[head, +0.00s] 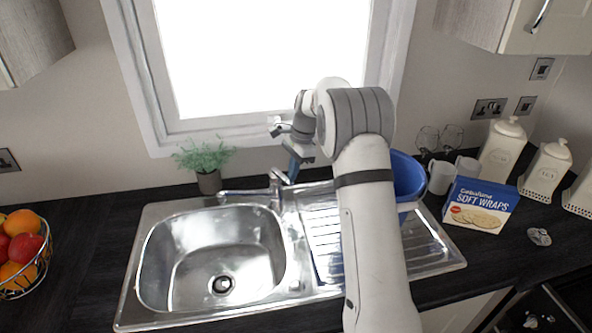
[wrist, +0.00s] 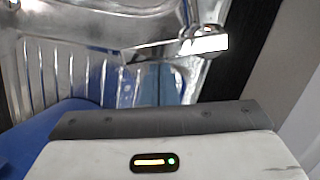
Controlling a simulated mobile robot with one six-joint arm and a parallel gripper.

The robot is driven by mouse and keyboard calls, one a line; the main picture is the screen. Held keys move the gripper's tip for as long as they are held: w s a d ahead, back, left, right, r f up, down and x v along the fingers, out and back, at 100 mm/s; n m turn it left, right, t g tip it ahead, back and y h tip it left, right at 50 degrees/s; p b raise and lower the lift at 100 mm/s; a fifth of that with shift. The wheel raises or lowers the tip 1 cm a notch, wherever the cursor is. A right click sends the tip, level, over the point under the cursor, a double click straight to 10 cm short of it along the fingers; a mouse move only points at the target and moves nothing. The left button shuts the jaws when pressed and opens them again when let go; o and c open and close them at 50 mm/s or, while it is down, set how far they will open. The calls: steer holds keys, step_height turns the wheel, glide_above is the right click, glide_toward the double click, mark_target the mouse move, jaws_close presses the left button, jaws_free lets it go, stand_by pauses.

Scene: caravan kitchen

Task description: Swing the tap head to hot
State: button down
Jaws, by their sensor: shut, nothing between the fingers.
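The chrome tap (head: 276,197) stands behind the sink, between the bowl and the drainer. Its spout points left over the back of the bowl. Its head lever (head: 280,176) sticks up at the top of the body. In the wrist view the shiny tap head (wrist: 204,41) is above centre, with the spout running left. My gripper (head: 292,172) is shut and empty, pointing down just right of the lever; I cannot tell whether they touch. In the wrist view its bluish fingers (wrist: 157,86) are below the tap head.
A blue tub (head: 407,177) stands on the drainer behind my arm. A potted plant (head: 207,163) is on the counter left of the tap, under the window. Mugs (head: 441,177), a Soft Wraps box (head: 481,205) and canisters (head: 501,150) are to the right. A fruit basket (head: 22,252) is far left.

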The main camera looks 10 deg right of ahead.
steer(key=shift+s+a+m, duration=0.2)
steer(key=shift+m, duration=0.2)
steer(key=a+m, duration=0.1)
steer(key=s+m+t, duration=0.1)
steer(key=m, duration=0.1)
steer(key=shift+s+a, duration=0.1)
steer(key=shift+a, duration=0.25)
steer(key=shift+s+a+m+t+p, duration=0.1)
steer(key=shift+a+m+t+p, duration=0.2)
steer(key=shift+a+m, duration=0.95)
steer(key=shift+s+a+m+t+p, duration=0.1)
steer(key=shift+a+m+t+p, duration=0.15)
steer(key=shift+a+m, duration=1)
steer(key=shift+w+d+m, duration=0.1)
steer(key=shift+d+m, duration=0.15)
steer(key=shift+m, duration=0.05)
steer(key=shift+d, duration=0.1)
